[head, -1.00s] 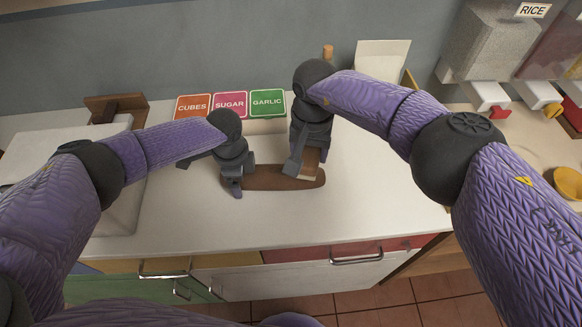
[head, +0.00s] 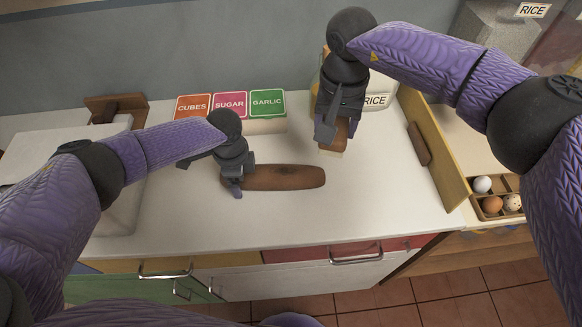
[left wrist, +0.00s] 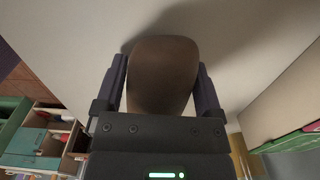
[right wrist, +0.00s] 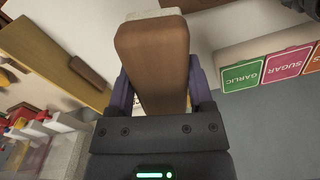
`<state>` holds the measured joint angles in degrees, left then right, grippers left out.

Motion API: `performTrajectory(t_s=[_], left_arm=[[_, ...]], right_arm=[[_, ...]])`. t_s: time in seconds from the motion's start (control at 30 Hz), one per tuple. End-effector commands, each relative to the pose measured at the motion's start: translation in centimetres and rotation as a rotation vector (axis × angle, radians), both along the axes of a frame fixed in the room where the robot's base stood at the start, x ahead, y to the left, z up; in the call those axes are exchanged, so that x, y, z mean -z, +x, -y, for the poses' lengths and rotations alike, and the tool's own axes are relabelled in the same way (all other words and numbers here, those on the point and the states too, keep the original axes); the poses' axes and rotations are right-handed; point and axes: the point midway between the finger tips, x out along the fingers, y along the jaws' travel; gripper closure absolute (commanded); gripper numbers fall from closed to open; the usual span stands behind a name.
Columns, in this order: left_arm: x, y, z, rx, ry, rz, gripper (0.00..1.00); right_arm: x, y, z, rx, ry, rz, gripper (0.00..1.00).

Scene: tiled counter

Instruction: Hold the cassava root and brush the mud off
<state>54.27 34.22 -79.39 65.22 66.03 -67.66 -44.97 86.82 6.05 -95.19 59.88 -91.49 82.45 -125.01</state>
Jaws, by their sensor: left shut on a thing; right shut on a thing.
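The cassava root (head: 285,177) is a long brown root lying on the white counter, with a darker patch on its upper middle. My left gripper (head: 236,182) is shut on its left end; the root also shows between the fingers in the left wrist view (left wrist: 162,75). My right gripper (head: 338,128) is shut on a brush with a wooden back (head: 344,128) and pale bristles. The brush (right wrist: 155,55) fills the fingers in the right wrist view. It is held above the counter, behind and right of the root, apart from it.
Boxes marked CUBES (head: 193,107), SUGAR (head: 230,104) and GARLIC (head: 267,103) stand at the back. A RICE container (head: 376,100) is behind my right gripper. A wooden board (head: 433,150) edges the counter's right side, beside an egg tray (head: 492,205). The counter's front is clear.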

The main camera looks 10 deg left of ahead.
Motion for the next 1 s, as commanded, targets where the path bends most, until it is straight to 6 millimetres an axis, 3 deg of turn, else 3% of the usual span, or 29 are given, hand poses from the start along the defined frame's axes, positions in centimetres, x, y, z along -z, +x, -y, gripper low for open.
performTrajectory(t_s=[0.17,0.8,1.0], left_arm=[[0.0,0.0,0.0,0.000,0.000,0.001,1.00],[0.0,0.0,0.0,0.000,0.000,0.001,1.00],[0.0,0.0,0.0,0.000,0.000,0.000,1.00]], right_arm=[[0.2,0.0,-0.2,0.000,0.000,-0.001,0.80],[5.6,-1.5,-7.0,0.001,0.000,-0.002,0.80],[5.9,-1.6,-7.4,0.000,0.000,0.000,0.80]])
